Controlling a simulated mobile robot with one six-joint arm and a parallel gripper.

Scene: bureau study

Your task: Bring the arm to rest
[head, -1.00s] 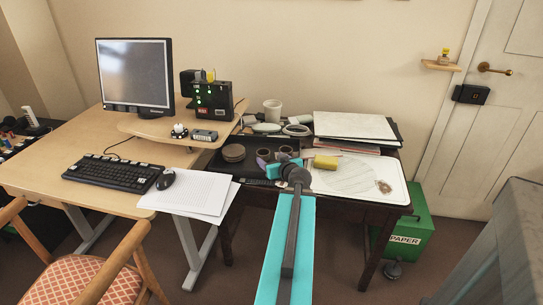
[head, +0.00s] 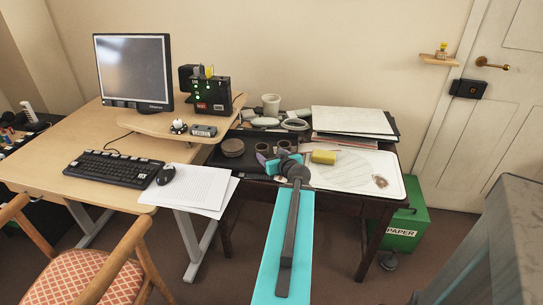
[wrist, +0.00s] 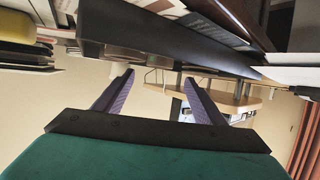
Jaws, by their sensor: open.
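My gripper (wrist: 158,82) shows in the wrist view with its two purple fingers spread wide apart. Nothing is held between them. In the head view my teal arm reaches from the bottom edge toward the dark side table (head: 330,200), over its front part. The gripper itself is largely hidden there behind the arm's dark joint. In the wrist view a dark edge crosses above the fingers, close to them; I cannot tell whether anything touches.
A dark tray (head: 228,163) with round items is to the left. A desk with a monitor (head: 132,72), a chair (head: 95,270) and a green paper bin (head: 407,225) stand around.

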